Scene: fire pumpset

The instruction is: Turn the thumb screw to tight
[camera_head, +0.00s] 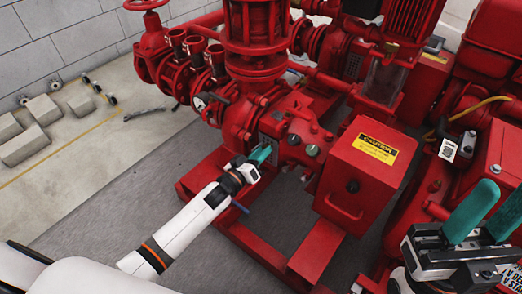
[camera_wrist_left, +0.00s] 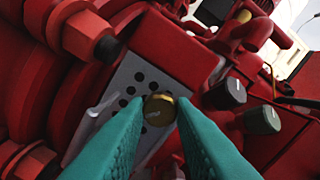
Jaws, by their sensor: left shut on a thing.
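The thumb screw (camera_wrist_left: 159,108) is a round brass knob with a pale pointer line on its face. It sits in front of a grey plate with several dark holes (camera_wrist_left: 118,100) on the red pump body. My left gripper (camera_head: 263,155) reaches to the pump's front, and its teal fingertips close on the knob from both sides in the left wrist view. In the head view the fingers hide the knob. My right gripper (camera_head: 492,205) is at the lower right of the head view, with its teal fingers apart and nothing between them.
Two dark knobs, one (camera_wrist_left: 225,93) and another (camera_wrist_left: 262,119), stand right of the screw. A red box with a yellow caution label (camera_head: 376,148) stands right of my left gripper. Red base rails (camera_head: 270,245) lie below.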

